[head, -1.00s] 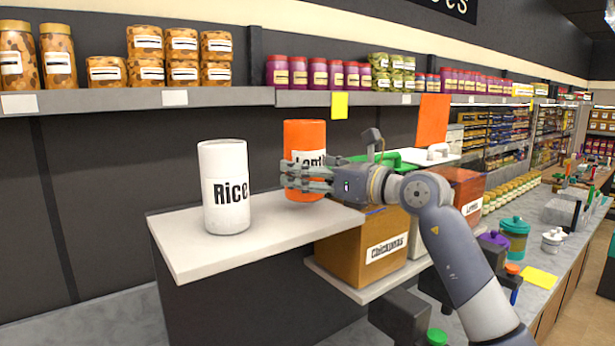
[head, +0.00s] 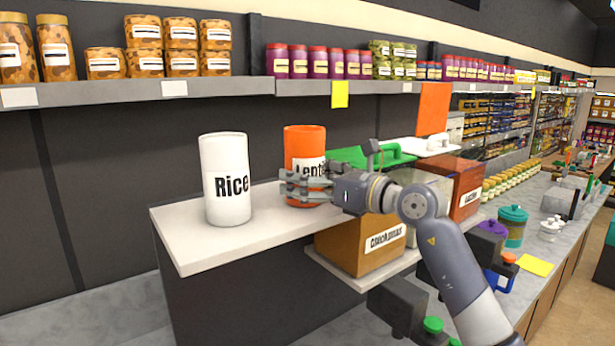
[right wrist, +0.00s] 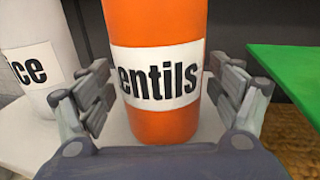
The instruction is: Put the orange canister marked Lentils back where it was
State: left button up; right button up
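The orange canister marked Lentils (head: 305,145) stands upright on the white shelf (head: 200,250), to the right of the white Rice canister (head: 225,178). My right gripper (head: 292,186) is at the lower part of the orange canister. In the right wrist view the orange canister (right wrist: 155,125) stands between the two fingers of the gripper (right wrist: 160,95). The fingers are spread, one on each side, and the left one looks very close to the canister. A gap shows on the right. My left gripper is not in view.
The white Rice canister also shows close by at the left of the right wrist view (right wrist: 35,75). A brown Chickpeas bin (head: 370,243) with a green lid (head: 350,157) stands right of the shelf. Wall shelves with jars run above.

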jog(key=shift+r, duration=0.2)
jog(key=b+v, duration=0.6)
jog(key=v, duration=0.6)
jog(key=shift+f, duration=0.15)
